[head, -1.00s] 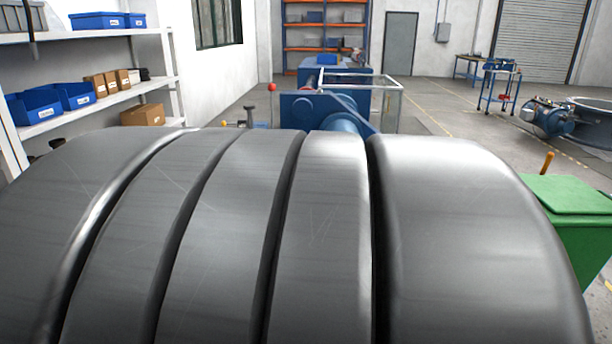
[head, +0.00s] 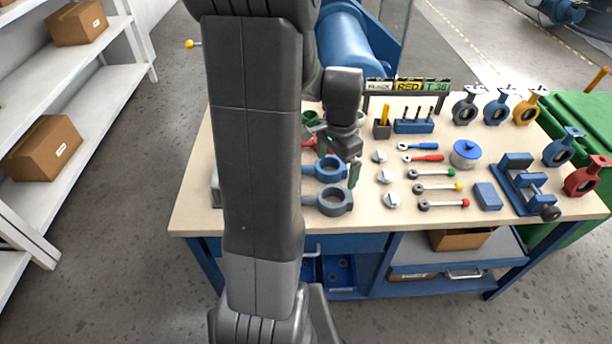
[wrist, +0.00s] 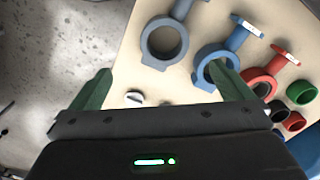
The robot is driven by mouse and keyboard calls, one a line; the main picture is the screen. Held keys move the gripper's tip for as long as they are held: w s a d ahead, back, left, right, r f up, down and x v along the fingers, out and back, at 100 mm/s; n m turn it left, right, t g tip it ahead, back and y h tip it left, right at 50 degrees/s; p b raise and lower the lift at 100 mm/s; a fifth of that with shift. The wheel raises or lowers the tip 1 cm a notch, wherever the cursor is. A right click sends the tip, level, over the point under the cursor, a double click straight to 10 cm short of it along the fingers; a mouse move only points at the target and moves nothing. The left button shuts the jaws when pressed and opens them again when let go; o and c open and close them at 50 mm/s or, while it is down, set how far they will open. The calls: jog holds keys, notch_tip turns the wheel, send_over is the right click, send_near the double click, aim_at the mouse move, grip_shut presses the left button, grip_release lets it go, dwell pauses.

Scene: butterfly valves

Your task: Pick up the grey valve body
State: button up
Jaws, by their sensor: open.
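A grey valve body (head: 336,211) lies flat near the front edge of the bench (head: 270,212) in the head view, its stem toward the left, partly behind my arm. In the wrist view its ring and stem (wrist: 161,65) show at the top, beyond the fingertips. My gripper (head: 336,158) is open and empty above the bench, close to the blue valve body (head: 329,178). The green fingers (wrist: 160,82) straddle no object; the right one overlaps the blue valve body (wrist: 203,80) in the wrist view. Another dark grey valve body (head: 459,116) stands at the back.
Silver knobs (head: 391,201), wrenches, colored-tip handles and a blue vise (head: 522,185) occupy the right half. Blue, yellow and red valve bodies stand along the right side. A sign (head: 408,84) rises at the back.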

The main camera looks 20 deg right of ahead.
aim_at(334, 188)
jog(key=f, duration=0.9)
jog(key=shift+w+d+f, duration=0.1)
jog(key=shift+w+f, duration=0.3)
jog(key=shift+f+p, duration=0.4)
jog(key=shift+f, duration=1.65)
jog(key=shift+c, duration=0.2)
jog(key=shift+w+d, duration=0.1)
jog(key=c, duration=1.3)
jog(key=shift+c, duration=0.2)
jog(key=shift+r, duration=0.15)
